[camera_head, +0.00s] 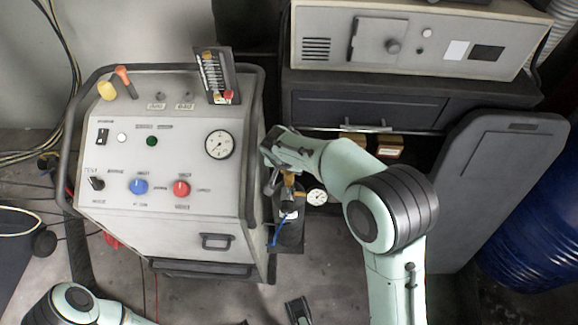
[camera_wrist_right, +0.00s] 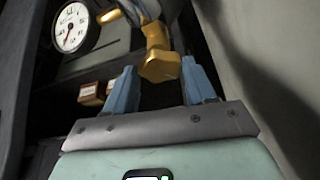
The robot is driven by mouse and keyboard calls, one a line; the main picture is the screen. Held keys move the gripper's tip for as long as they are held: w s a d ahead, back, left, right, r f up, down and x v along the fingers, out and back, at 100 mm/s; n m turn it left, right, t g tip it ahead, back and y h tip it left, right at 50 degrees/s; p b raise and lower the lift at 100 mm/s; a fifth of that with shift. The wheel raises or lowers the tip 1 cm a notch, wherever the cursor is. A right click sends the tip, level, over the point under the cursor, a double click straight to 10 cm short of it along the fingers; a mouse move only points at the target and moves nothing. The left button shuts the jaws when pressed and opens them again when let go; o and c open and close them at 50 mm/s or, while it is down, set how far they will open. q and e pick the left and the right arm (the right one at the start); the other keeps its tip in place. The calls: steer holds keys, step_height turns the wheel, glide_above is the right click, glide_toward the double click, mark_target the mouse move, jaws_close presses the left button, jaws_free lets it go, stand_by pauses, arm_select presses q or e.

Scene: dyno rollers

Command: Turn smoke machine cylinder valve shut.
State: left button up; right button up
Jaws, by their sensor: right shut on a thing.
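The smoke machine cylinder (camera_head: 289,233) is dark and stands beside the right side of the grey control cabinet. Brass valve fittings and a blue hose are at its top. In the right wrist view, the brass hexagonal valve knob (camera_wrist_right: 160,66) is between the blue fingertips of my right gripper (camera_wrist_right: 161,82). My right gripper (camera_head: 272,178) is shut on this knob, and in the head view it partly hides the valve. A round white gauge (camera_head: 317,197) sits right of the cylinder top; a gauge also shows in the wrist view (camera_wrist_right: 71,27).
The control cabinet (camera_head: 150,230) with knobs and a dial stands close on the left. A dark drawer unit (camera_head: 350,108) carries a grey machine (camera_head: 330,20) behind. A dark panel (camera_head: 485,180) and a blue barrel (camera_head: 535,235) are on the right. Cables lie at the left.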

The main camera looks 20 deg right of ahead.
steer(key=shift+a+m+h, duration=0.1)
steer(key=shift+m+h, duration=0.2)
steer(key=shift+m, duration=0.7)
steer(key=shift+g, duration=0.3)
steer(key=o, duration=1)
steer(key=shift+o, duration=0.2)
